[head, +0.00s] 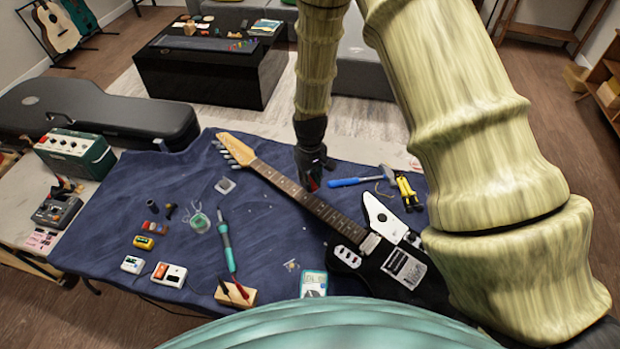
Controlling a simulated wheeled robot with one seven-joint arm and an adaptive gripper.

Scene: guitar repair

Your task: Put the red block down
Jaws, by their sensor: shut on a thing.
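My gripper (312,172) points down over the blue cloth (180,200) on the workbench, just beyond the neck of the black electric guitar (345,225). It is shut on the red block (313,184), of which only a small red part shows at the fingertips. My fingers hide most of the block. I cannot tell whether the block touches the cloth or hangs a little above it.
A blue-handled hammer (358,181) and yellow-handled pliers (408,192) lie to the right of my gripper. A teal soldering iron (226,240), a wire spool (200,222) and several small pedals lie left. Bare cloth shows around (285,165) the gripper's left.

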